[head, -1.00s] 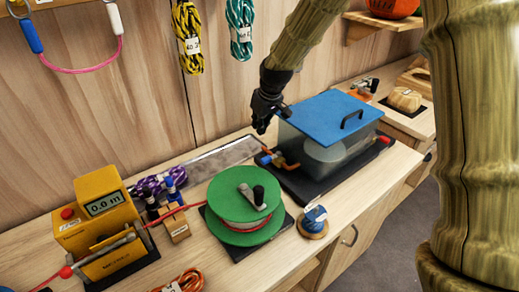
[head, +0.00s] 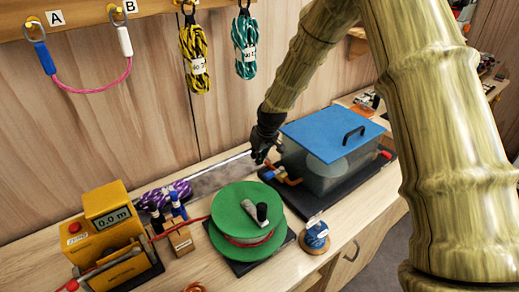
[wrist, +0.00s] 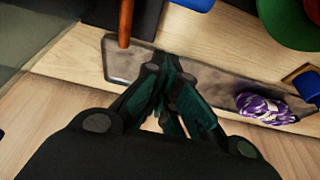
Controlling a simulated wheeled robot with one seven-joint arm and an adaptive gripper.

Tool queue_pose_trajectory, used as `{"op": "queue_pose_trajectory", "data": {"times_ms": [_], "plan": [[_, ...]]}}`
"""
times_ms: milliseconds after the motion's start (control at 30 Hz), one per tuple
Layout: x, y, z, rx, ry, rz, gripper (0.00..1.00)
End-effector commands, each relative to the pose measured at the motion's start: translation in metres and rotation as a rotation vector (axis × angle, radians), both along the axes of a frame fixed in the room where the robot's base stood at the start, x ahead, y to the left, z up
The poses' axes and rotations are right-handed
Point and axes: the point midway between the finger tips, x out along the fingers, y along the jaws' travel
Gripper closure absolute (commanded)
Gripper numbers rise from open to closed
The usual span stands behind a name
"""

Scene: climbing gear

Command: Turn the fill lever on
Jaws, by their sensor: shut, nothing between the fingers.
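A clear tank (head: 345,176) with a blue lid (head: 330,130) stands on a black base at the back right. On its left side is a copper-coloured pipe (head: 290,181) with a small blue part (head: 268,175), which looks like the fill lever; its exact position is hard to tell. My gripper (head: 260,158) points down just behind and left of this fitting, apart from it as far as I can tell. In the wrist view my gripper (wrist: 165,62) has its fingertips together, with nothing between them. The pipe (wrist: 125,22) shows just beyond the fingertips, and a blue part (wrist: 195,4) lies at the top edge.
A grey metal strip (head: 222,176) runs along the wall behind. A purple rope bundle (head: 165,195) and a yellow meter (head: 108,235) are to the left.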

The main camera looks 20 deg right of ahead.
Motion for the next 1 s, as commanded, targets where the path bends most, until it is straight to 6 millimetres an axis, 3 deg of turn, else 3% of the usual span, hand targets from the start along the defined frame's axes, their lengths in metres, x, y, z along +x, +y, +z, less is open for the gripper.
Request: {"op": "queue_pose_trajectory", "data": {"times_ms": [133, 500, 1000], "plan": [[0.004, 0.002, -0.012, 0.001, 0.001, 0.000, 1.00], [-0.031, -0.011, -0.010, 0.001, 0.000, -0.001, 1.00], [-0.034, -0.011, -0.012, 0.001, 0.000, 0.004, 1.00]]}}
